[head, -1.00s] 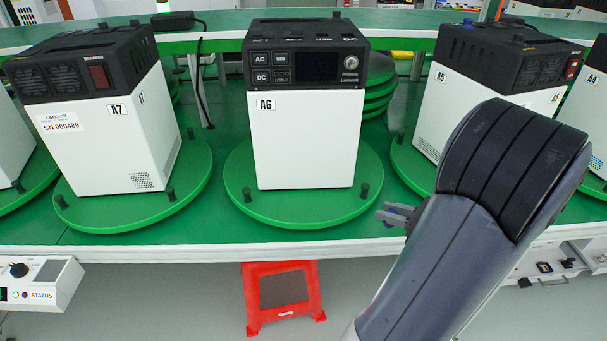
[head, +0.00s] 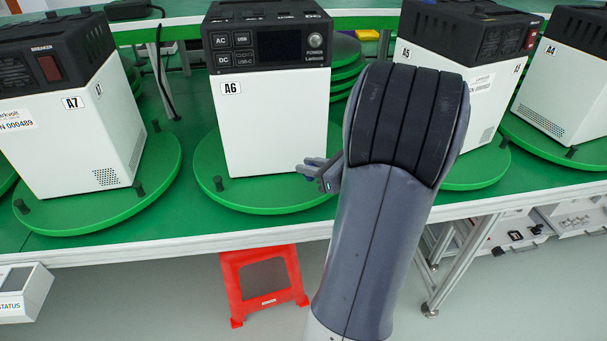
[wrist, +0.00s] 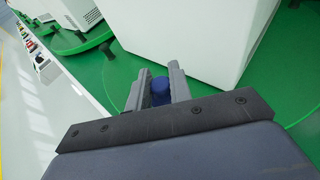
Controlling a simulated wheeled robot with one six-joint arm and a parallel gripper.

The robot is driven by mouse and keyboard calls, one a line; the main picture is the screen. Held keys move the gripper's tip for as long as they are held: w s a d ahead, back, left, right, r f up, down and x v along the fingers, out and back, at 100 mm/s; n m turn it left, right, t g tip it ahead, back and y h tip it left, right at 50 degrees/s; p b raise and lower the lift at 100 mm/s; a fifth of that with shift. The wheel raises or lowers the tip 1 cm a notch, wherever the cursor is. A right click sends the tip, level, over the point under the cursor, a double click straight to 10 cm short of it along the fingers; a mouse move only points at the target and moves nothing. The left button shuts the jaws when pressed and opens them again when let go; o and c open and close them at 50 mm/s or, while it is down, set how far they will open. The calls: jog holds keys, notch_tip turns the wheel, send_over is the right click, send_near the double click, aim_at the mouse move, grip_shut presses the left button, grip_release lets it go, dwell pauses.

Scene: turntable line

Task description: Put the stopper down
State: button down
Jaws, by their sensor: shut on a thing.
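My gripper (wrist: 158,78) is shut on a dark blue stopper (wrist: 160,92), seen between its two fingers in the wrist view. In the head view my gripper (head: 318,171) is beside the lower right front corner of the white unit A6 (head: 275,125), over the green turntable (head: 262,199). The stopper is too small to make out clearly there. I cannot tell whether it touches the turntable. The turntable's right part is hidden behind my arm.
Unit A7 (head: 70,140) stands on its own turntable (head: 90,218) at left, with dark pegs on the rim. Unit A5 (head: 480,100) is partly behind my arm at right. A red stool (head: 262,295) stands on the floor below the bench edge.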

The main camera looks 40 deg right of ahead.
jog(key=shift+w+a, duration=0.25)
jog(key=shift+w, duration=0.6)
jog(key=shift+w+f+b, duration=0.1)
jog(key=shift+f+b, duration=0.35)
jog(key=shift+f, duration=1.3)
jog(key=shift+f, duration=0.1)
jog(key=c, duration=1.3)
grip_release()
jog(key=shift+r, duration=0.2)
jog(key=p+v, duration=0.1)
jog(key=v, duration=1.1)
jog(key=shift+d+f, duration=0.1)
